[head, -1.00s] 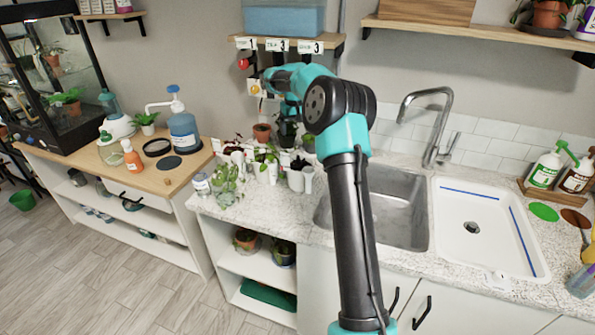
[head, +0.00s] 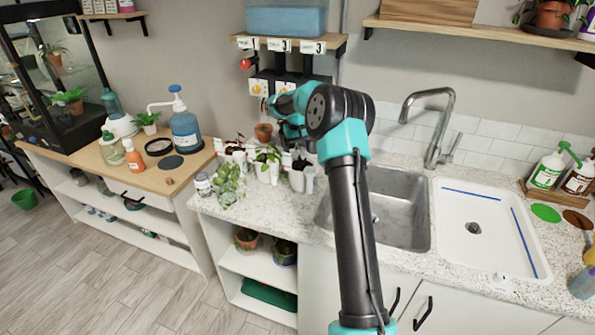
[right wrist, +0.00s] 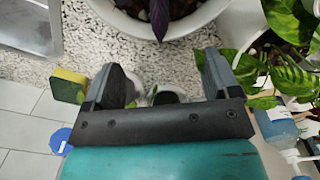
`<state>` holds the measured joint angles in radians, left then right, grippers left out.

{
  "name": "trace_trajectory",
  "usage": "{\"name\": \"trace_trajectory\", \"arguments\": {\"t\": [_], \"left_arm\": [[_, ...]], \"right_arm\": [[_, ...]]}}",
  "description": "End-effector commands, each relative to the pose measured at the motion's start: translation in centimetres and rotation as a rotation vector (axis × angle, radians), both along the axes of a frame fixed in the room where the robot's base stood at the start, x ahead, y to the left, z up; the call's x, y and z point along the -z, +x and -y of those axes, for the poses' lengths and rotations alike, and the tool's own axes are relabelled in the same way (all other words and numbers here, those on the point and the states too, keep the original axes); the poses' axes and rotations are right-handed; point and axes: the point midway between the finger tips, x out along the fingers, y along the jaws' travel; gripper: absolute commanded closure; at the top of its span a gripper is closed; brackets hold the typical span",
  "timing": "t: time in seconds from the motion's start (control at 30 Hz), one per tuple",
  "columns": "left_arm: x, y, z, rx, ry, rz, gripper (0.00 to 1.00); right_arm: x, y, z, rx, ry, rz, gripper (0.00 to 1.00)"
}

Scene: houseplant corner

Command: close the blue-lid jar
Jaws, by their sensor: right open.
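I cannot make out the blue-lid jar for certain in either view. A small clear jar (head: 202,184) with a pale label stands at the left end of the stone counter, its lid colour too small to tell. A blue round piece (right wrist: 60,140) with a scalloped edge shows against the white tiles in the right wrist view; I cannot tell whether it is a lid. My right gripper (head: 295,130) is low over the plants at the back of the counter, partly hidden by my arm. Its jaws (right wrist: 165,85) are open, with small round-mouthed items (right wrist: 167,96) below them, partly hidden.
A white pot (right wrist: 150,22) with a purple plant and a leafy plant (right wrist: 290,65) crowd the gripper. A yellow-green sponge (right wrist: 68,86) lies at one side. The steel sink (head: 400,225) and white basin (head: 480,230) are right of my arm. A shelf (head: 330,45) hangs above.

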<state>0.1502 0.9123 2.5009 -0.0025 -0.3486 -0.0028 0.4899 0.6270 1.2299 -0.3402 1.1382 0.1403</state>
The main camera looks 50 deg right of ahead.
Motion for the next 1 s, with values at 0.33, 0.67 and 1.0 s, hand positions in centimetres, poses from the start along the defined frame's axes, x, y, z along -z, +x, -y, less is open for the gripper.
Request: {"name": "trace_trajectory", "arguments": {"t": [0.33,0.67,1.0], "left_arm": [[0.0,0.0,0.0,0.000,0.000,0.000,0.15],[0.0,0.0,0.0,0.000,0.000,0.000,0.15],[0.0,0.0,0.0,0.000,0.000,0.000,0.15]], "right_arm": [[3.7,0.0,0.0,0.001,0.000,0.001,0.18],[3.9,0.0,0.0,0.001,0.000,0.000,0.18],[7.9,0.2,0.0,0.001,0.001,0.000,0.18]]}}
